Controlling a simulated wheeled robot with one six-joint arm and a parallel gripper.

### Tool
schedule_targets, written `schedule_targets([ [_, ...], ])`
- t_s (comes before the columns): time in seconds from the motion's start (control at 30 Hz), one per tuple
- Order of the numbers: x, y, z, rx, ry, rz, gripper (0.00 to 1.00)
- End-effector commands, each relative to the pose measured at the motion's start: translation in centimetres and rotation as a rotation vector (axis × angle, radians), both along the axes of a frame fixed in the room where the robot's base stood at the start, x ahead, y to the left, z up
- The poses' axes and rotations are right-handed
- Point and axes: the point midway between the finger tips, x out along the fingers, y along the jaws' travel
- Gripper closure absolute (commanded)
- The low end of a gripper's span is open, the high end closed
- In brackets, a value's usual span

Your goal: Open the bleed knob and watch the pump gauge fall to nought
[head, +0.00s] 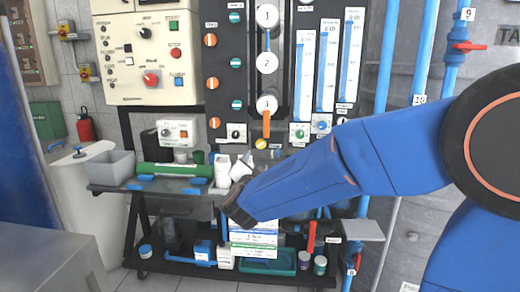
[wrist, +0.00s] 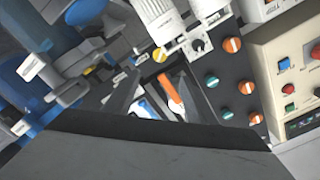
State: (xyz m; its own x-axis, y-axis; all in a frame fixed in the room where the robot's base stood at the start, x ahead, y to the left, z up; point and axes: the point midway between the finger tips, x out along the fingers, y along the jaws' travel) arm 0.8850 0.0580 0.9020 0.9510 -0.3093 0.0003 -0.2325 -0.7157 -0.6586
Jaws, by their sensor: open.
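I cannot read which knob is the bleed knob. A small yellow round part (head: 261,143) sits low on the dark panel; a yellow round part also shows in the wrist view (wrist: 160,54). A black knob (head: 236,133), a green knob (head: 300,133) and a blue knob (head: 321,126) are on white plates beside it. No dial that I can make out as the pump gauge shows. My gripper (head: 236,211) is low in front of the bench, below the knobs and apart from them. In the wrist view its dark fingers (wrist: 158,96) are spread, with nothing held.
An orange lever (head: 266,122) hangs from the panel. The bench (head: 115,188) carries a grey bin (head: 109,167), a green tube (head: 172,169) and white containers (head: 222,170). Blue upright pipes (head: 384,62) stand at the right. A grey table (head: 48,265) is at the lower left.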

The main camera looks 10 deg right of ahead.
Motion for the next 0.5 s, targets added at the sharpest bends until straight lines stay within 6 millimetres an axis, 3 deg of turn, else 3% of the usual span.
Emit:
schedule_targets([
  [0.17, 1.2, -0.4, -0.1, 0.015, -0.003, -0.001, 0.49],
  [0.5, 6.6, -2.2, -0.1, 0.012, -0.003, -0.003, 0.49],
])
